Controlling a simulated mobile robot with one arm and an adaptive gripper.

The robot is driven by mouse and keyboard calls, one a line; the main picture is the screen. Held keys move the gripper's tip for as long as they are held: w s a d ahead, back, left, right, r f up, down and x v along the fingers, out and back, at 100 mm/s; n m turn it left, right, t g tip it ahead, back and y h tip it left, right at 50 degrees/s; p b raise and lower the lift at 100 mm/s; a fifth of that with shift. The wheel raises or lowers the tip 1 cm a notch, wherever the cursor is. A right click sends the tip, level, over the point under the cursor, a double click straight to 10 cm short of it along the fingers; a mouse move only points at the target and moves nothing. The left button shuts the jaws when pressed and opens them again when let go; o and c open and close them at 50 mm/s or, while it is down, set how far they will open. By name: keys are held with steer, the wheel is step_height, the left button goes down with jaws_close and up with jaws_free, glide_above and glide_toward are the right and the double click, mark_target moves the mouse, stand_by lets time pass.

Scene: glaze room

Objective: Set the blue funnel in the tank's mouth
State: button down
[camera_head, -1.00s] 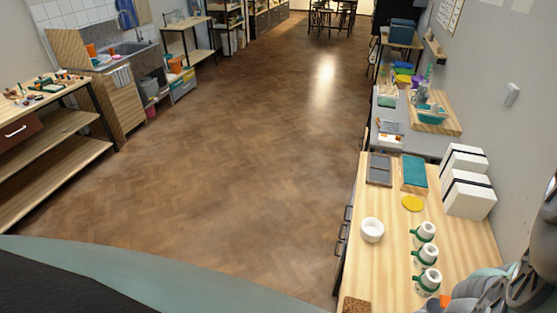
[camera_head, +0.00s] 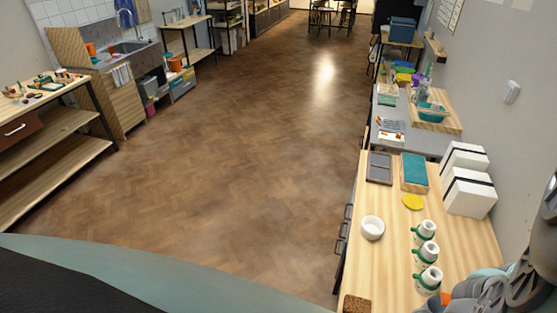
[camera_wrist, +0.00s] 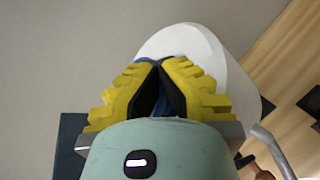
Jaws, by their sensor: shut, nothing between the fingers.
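My gripper (camera_wrist: 160,66) shows in the wrist view with its yellow, black-lined fingers brought together at the tips. Just behind the fingertips is a blue thing (camera_wrist: 143,61), mostly hidden by the fingers; it may be the blue funnel, but its shape cannot be made out. Behind it is a large smooth white body with rounded edges (camera_wrist: 205,50), which may be the tank. I cannot tell whether the blue thing sits in it or only in front of it. In the head view my arm is at the lower right edge, and neither funnel nor tank can be made out.
The wooden counter (camera_head: 385,225) at right holds a white bowl (camera_head: 372,228), several green-and-white vessels (camera_head: 426,253), a yellow disc (camera_head: 413,202), white boxes (camera_head: 468,193) and a cork block (camera_head: 357,304). The wood floor (camera_head: 230,170) at left is open.

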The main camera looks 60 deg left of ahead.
steer(key=shift+a+f+b, duration=0.1)
steer(key=shift+f+b, duration=0.5)
steer(key=shift+f, duration=0.45)
stand_by(0.4)
stand_by(0.4)
steer(key=c, duration=1.1)
jaws_free()
steer(key=shift+o, duration=0.2)
steer(key=v, duration=1.2)
steer(key=shift+r, duration=0.1)
